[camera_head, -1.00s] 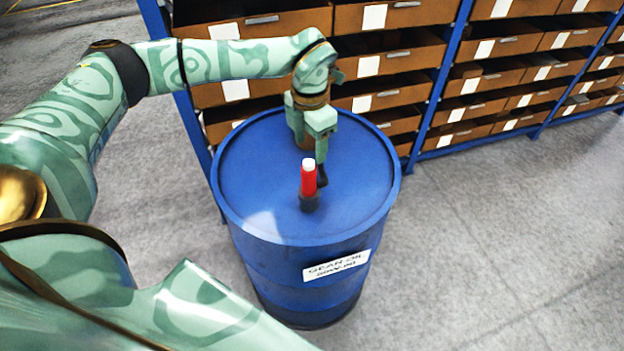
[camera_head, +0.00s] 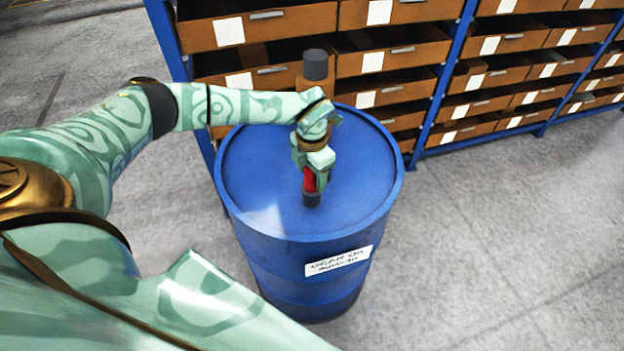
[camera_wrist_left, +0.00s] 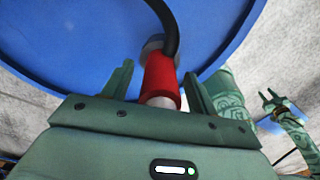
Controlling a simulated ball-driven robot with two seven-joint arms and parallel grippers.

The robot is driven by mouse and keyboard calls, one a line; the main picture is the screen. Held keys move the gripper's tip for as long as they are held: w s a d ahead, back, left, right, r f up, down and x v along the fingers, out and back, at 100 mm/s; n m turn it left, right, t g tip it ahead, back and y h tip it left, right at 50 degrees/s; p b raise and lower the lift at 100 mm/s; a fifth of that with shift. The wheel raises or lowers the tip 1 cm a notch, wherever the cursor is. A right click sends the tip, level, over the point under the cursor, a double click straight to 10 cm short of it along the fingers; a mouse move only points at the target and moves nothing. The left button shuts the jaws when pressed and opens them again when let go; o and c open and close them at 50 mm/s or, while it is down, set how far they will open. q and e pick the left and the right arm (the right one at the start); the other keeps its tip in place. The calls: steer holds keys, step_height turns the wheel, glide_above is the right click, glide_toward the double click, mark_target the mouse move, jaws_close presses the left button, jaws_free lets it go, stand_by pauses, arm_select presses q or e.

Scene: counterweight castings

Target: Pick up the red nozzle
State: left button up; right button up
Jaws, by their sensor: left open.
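The red nozzle (camera_head: 310,181) stands upright on the blue drum's lid in a dark base (camera_head: 311,199); the gripper covers its upper part in the head view. My left gripper (camera_head: 318,176) is over the nozzle from above. In the left wrist view, the red nozzle (camera_wrist_left: 162,82) lies between the open fingers of my left gripper (camera_wrist_left: 158,72), with a gap on each side. Its pale tip points at the palm. A grey collar and a black hose (camera_wrist_left: 168,25) show at its far end. Part of my right arm, with its gripper (camera_wrist_left: 270,97), shows small at the right.
The blue drum (camera_head: 250,190) has a white label on its side. A brown cylinder with a dark top (camera_head: 315,66) stands behind my left wrist. A blue-framed shelf (camera_head: 432,110) with brown bins is close behind the drum. The grey floor at right is clear.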

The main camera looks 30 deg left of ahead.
arm_select(q)
steer(key=c, duration=0.9)
